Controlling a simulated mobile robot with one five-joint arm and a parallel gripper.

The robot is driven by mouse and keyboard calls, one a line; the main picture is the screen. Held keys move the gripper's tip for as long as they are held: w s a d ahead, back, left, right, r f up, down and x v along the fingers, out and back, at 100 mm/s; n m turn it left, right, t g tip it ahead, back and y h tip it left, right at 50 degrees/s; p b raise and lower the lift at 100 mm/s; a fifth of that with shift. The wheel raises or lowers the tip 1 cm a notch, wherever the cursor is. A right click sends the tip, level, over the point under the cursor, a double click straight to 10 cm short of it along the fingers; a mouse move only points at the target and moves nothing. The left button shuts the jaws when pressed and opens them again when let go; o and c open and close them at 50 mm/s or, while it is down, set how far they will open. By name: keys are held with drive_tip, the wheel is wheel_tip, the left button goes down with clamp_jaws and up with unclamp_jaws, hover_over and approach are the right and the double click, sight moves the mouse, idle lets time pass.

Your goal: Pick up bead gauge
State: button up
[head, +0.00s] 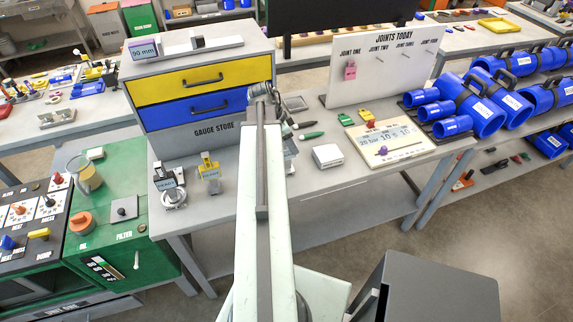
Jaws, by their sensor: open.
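No part in view is plainly marked as the bead gauge. The gauge store cabinet (230,133) stands on the bench with its yellow drawer (165,90) and blue drawer (170,115) shut. A grey bar-shaped piece (215,44) with a block marked 90 mm lies on its top. Two small clamp-like devices, one dark (164,178) and one yellow (208,166), stand on the bench before it. My gripper (282,103) is at the far end of my pale arm, by the cabinet's right front edge. It is small, partly hidden by my arm, and appears open with nothing visible in it.
A white joints board (385,70) stands at the back right, with blue pipes (480,110) beyond it. A cream panel (405,143), a white box (327,156) and green-tipped pens (311,135) lie on the bench. A green machine (130,245) stands at left. The bench's right front is clear.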

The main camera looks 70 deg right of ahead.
drive_tip(key=shift+r, duration=0.1)
clamp_jaws()
idle(1.2)
